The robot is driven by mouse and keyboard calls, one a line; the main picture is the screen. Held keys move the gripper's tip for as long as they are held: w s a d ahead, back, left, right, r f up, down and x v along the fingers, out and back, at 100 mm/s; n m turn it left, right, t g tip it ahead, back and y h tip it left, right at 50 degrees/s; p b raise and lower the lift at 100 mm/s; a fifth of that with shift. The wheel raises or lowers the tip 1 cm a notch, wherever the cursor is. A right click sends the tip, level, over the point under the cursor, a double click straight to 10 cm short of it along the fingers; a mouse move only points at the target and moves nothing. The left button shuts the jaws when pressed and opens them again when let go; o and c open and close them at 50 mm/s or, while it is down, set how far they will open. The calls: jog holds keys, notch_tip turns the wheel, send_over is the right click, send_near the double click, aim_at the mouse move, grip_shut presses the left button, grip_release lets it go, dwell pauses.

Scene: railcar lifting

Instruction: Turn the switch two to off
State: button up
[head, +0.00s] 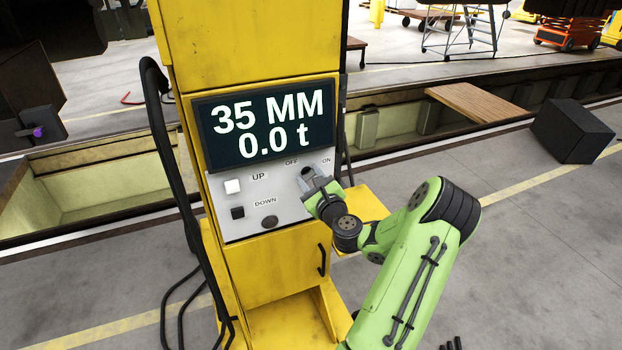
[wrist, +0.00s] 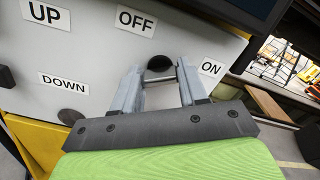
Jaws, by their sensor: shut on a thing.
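The black round switch (head: 307,171) sits on the light grey control panel (head: 246,217) of a yellow lifting column, between the OFF and ON labels. It also shows in the wrist view (wrist: 160,62), below and right of the OFF label (wrist: 136,20) and left of the ON label (wrist: 211,68). My gripper (head: 311,181) is at the switch, its two grey fingers on either side of it and shut on it. The fingers partly hide the switch, so its exact turn position is hard to read.
A display (head: 265,122) above the panel reads 35 MM and 0.0 t. A white UP button (head: 232,187), a black DOWN button (head: 237,212) and a dark round knob (head: 269,222) are to the left. Black cables (head: 165,150) hang at the column's left side.

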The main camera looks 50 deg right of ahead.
jog(key=n+b, duration=0.2)
jog(key=n, duration=0.1)
jog(key=n+b, duration=0.3)
jog(key=shift+w+a+f+n+b, duration=0.1)
jog(key=shift+f+n+b, duration=0.1)
jog(key=shift+n+b, duration=0.15)
jog(key=n+b, duration=0.5)
jog(key=shift+n, duration=0.25)
dwell(0.4)
jog(key=o, duration=1.1)
jog(key=shift+c, duration=0.2)
